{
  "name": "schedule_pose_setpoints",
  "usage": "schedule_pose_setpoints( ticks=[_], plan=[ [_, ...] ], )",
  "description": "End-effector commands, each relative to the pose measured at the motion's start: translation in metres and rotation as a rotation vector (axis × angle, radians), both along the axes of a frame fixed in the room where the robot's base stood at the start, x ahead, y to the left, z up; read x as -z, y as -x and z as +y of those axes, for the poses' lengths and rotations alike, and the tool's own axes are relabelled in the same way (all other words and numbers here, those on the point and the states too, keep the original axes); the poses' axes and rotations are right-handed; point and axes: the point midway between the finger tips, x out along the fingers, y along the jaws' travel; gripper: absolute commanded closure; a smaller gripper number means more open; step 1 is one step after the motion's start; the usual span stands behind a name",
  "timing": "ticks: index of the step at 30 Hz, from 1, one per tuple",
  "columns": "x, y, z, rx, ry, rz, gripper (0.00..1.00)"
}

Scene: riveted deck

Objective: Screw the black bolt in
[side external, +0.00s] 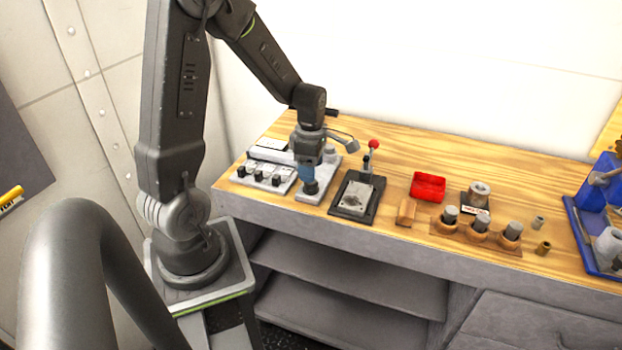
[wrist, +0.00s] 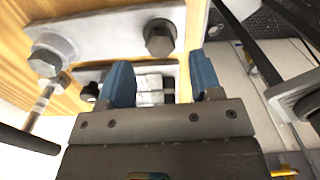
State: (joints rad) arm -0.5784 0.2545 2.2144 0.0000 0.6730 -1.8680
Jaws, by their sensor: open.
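A black hex bolt (wrist: 159,38) stands on a light grey plate (wrist: 105,40) in the wrist view. In the side view the bolt (side external: 310,188) shows just below my gripper (side external: 306,176), near the front end of the plate (side external: 320,193). In the wrist view my gripper (wrist: 158,66) has its two blue fingers apart with nothing held. The bolt head appears beyond the fingertips, nearer the right finger. I cannot tell how deep the bolt sits or whether a finger touches it. A round grey boss (wrist: 47,55) rises at the plate's other end.
A second plate (side external: 262,187) with several black knobs or bolts lies to the left. To the right are a dark fixture (side external: 340,207) with a red-knobbed lever (side external: 373,144), a red bin (side external: 428,186), a wooden holder (side external: 472,236) with cylinders, and a blue rack (side external: 590,255).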

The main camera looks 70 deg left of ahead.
Motion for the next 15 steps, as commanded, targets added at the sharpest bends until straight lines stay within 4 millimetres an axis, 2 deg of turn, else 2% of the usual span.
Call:
schedule_pose_setpoints(
  ticks=[1, 6, 15],
  plan=[
    [0.01, 0.001, -0.001, 0.001, 0.003, 0.005, 0.41],
    [0.031, 0.0, 0.0, 0.001, 0.002, 0.003, 0.41],
    [0.041, 0.0, 0.0, 0.001, 0.0, 0.0, 0.41]
  ],
)
